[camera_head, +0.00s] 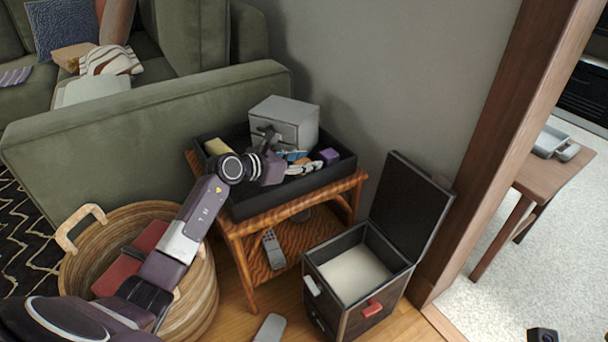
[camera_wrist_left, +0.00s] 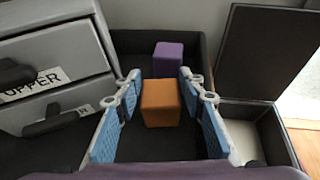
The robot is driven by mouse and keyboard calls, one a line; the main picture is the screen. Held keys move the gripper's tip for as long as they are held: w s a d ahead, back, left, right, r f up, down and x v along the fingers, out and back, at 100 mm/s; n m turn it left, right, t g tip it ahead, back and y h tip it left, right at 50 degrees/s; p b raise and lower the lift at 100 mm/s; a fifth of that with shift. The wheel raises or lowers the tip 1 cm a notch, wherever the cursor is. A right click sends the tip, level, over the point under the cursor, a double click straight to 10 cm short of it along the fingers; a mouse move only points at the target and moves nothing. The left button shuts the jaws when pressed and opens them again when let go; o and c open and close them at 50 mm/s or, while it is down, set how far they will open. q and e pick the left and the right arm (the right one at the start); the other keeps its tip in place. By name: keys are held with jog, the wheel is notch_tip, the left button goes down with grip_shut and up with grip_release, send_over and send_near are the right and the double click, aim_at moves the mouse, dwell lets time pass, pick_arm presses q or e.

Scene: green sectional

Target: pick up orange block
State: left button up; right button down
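The orange block (camera_wrist_left: 160,104) sits on the floor of the black tray (camera_head: 265,206), which stands on a wooden side table. In the left wrist view my left gripper (camera_wrist_left: 160,84) is open, with one blue-padded finger on each side of the block. Gaps show on both sides, so it is not gripped. In the head view the left gripper (camera_head: 298,164) is low in the tray and mostly hides the block. A purple block (camera_wrist_left: 168,59) lies beyond the orange one, and it also shows in the head view (camera_head: 328,156). My right gripper is not in view.
A grey drawer box (camera_head: 292,122) stands in the tray close beside the gripper, with a drawer labelled UPPER. A yellow item (camera_head: 216,146) lies at the tray's left. An open lidded box (camera_head: 345,275) stands right of the table. A wicker basket (camera_head: 200,300) stands left.

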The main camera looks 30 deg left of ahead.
pick_arm(q)
jog(key=shift+x, duration=0.85)
jog(key=c, duration=0.8)
